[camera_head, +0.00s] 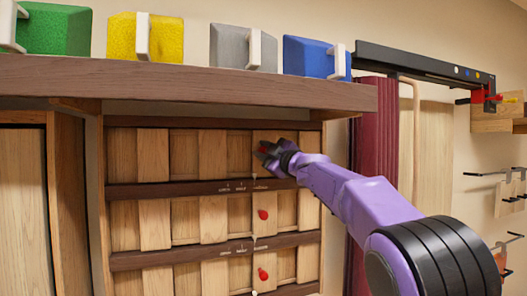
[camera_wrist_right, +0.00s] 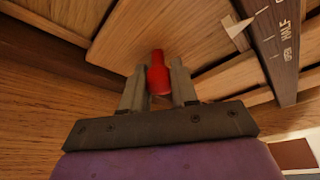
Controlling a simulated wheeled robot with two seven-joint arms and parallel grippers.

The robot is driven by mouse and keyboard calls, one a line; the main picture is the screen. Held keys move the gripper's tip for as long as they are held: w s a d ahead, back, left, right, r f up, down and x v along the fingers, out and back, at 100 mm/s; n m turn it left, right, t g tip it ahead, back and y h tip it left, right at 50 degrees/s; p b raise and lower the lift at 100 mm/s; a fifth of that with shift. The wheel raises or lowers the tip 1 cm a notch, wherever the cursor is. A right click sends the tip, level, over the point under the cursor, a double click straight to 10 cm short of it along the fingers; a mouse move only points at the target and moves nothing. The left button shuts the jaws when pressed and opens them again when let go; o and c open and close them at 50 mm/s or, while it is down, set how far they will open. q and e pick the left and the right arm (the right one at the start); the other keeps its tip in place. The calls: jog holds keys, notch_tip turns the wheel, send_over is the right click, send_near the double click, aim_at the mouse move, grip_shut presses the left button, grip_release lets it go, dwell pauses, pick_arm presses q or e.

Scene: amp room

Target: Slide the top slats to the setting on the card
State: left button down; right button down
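The slat panel (camera_head: 185,212) has rows of wooden slats between dark rails. The top row's rail (camera_head: 200,188) carries small white marks, too small to read. My right gripper (camera_head: 268,153) is at the top row, on its right side. In the right wrist view, a red knob (camera_wrist_right: 158,75) stands between the two fingers of my right gripper (camera_wrist_right: 159,88), with what look like slight gaps beside it. A pale pointer (camera_wrist_right: 238,30) lies by the marked rail (camera_wrist_right: 272,40); its lettering is not clearly legible. I cannot make out a setting card. My left gripper is not in view.
Lower rows have red knobs (camera_head: 263,214) and (camera_head: 263,274). A brown shelf (camera_head: 190,80) juts out above the panel, bearing green, yellow, grey and blue blocks with pale handles. A dark red curtain (camera_head: 372,150) hangs to the right, behind my purple right arm.

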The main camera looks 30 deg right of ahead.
jog(key=shift+w+a, duration=0.1)
jog(key=shift+a, duration=0.45)
jog(key=a, duration=0.2)
jog(key=w+a, duration=0.1)
jog(key=shift+a+r, duration=0.2)
jog(key=shift+a, duration=0.15)
jog(key=c, duration=0.9)
grip_release()
jog(key=shift+d, duration=0.15)
jog(key=shift+o, duration=0.2)
jog(key=shift+s+d+f, duration=0.1)
jog(key=shift+d+f, duration=0.1)
jog(key=shift+d, duration=0.3)
jog(key=a+b+v, duration=0.1)
jog(key=b+v, duration=0.5)
jog(key=v, duration=0.4)
jog(key=shift+s+d, duration=0.15)
jog(key=shift+d, duration=0.25)
jog(key=shift+d, duration=0.1)
